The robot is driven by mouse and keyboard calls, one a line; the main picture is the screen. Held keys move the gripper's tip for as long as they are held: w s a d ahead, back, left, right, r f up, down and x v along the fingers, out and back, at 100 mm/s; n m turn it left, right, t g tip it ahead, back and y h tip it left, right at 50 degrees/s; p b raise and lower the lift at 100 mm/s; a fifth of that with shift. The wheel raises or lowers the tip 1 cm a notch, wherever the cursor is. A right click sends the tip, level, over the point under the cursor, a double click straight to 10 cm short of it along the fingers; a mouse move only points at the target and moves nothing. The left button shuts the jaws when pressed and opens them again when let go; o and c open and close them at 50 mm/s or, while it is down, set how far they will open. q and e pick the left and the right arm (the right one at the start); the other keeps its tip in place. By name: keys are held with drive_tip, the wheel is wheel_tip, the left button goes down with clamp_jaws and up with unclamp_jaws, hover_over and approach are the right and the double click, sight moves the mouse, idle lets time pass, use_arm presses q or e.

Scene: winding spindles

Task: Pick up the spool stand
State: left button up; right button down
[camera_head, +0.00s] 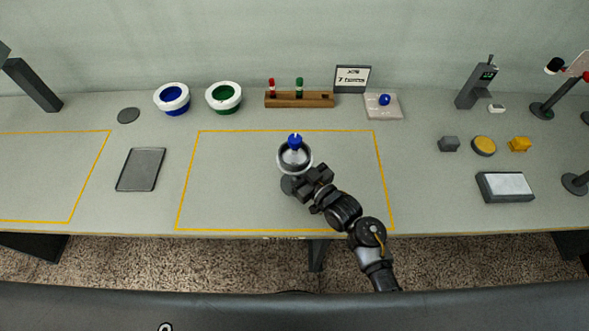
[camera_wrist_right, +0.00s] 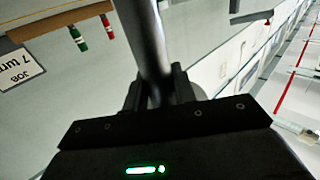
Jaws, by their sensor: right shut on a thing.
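The spool stand has a blue top (camera_head: 295,142), a pale grey round piece below it, and a dark round base (camera_head: 288,185). It is upright inside the middle yellow outline. My right gripper (camera_head: 303,183) comes in from the lower right and is shut on the stand's post. In the right wrist view the dark post (camera_wrist_right: 147,40) runs between the two fingers (camera_wrist_right: 158,90). I cannot tell whether the base touches the table. My left gripper is not in view.
Blue (camera_head: 172,98) and green (camera_head: 223,97) ringed bowls, a wooden rack (camera_head: 312,100) and a job sign (camera_head: 352,78) stand behind. A dark tray (camera_head: 141,170) lies left. The outlined area around the stand is clear.

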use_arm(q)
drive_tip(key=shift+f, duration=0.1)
use_arm(e)
drive_tip(key=shift+r, duration=0.2)
